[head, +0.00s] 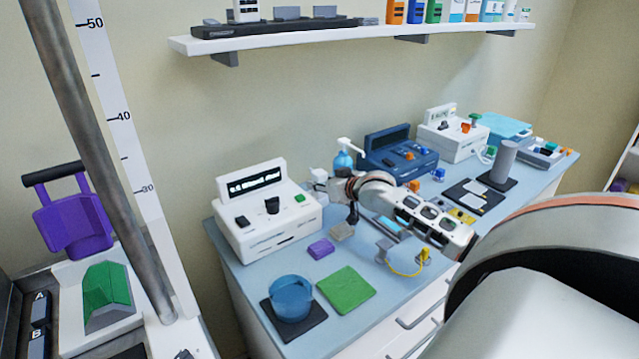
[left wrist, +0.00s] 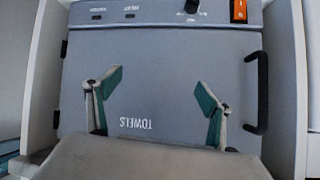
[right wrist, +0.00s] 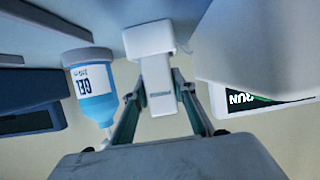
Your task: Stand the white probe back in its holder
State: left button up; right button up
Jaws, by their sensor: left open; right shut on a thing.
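The white probe (right wrist: 158,88) is between the fingers of my right gripper (right wrist: 157,88), which is shut on its narrow stem. A wider white block (right wrist: 150,38) is at the stem's far end; I cannot tell whether it is the probe's head or the holder. In the head view my right gripper (head: 328,186) reaches in from the right, over the back of the blue-topped counter between the white console and the pump bottle. The probe is too small there to make out. My left gripper (left wrist: 157,108) is open and empty in front of a grey towel cabinet (left wrist: 150,75).
A blue gel pump bottle (right wrist: 92,88) stands close beside the right gripper. The white console (head: 268,215) is on its other side, the dark blue console (head: 398,158) beyond the bottle.

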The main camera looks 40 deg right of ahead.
jog(key=shift+f, duration=0.35)
dwell(0.6)
jog(key=o, duration=1.2)
jog(key=v, duration=1.2)
